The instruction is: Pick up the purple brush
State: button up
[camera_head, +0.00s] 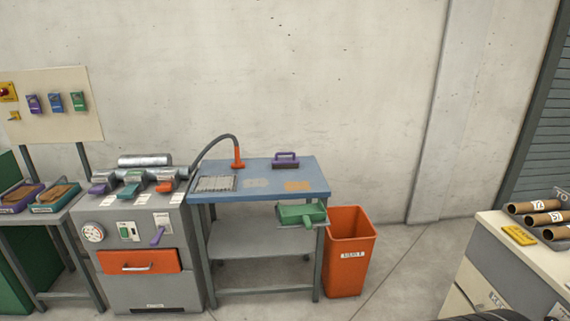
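A purple block-like object with a raised handle, which looks like the purple brush (286,160), sits upright near the back edge of the blue-topped table (262,188). Its underside is hidden against the tabletop. Nothing touches it from above. My gripper is not in view.
On the table are an orange nozzle (238,158) on a dark hose, a grate (215,184) and an orange patch (297,186). A green tool (302,213) sticks out at the front. An orange bin (350,252) stands right; a grey machine (150,255) stands left. Floor between bin and right counter (490,245) is clear.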

aim_at(293, 162)
jog(key=z, duration=0.3)
jog(key=i+j+z, duration=0.4)
jog(key=z, duration=0.15)
jog(key=i+j+z, duration=0.15)
jog(key=j+z, duration=0.15)
jog(key=i+j+z, duration=0.1)
jog(key=j+z, duration=0.2)
jog(key=j, duration=0.15)
jog(key=i+j+z, duration=0.1)
jog(key=j+z, duration=0.15)
jog(key=j, duration=0.15)
jog(key=j+z, duration=0.3)
jog(key=i+j, duration=0.1)
jog(key=j, duration=0.25)
jog(key=i+j, duration=0.15)
jog(key=j, duration=0.25)
jog(key=i+j, duration=0.1)
jog(key=j, duration=0.25)
jog(key=i+j, duration=0.1)
jog(key=j, duration=0.3)
jog(key=i+j, duration=0.15)
jog(key=j, duration=0.2)
jog(key=i+j+z, duration=0.1)
jog(key=j, duration=0.3)
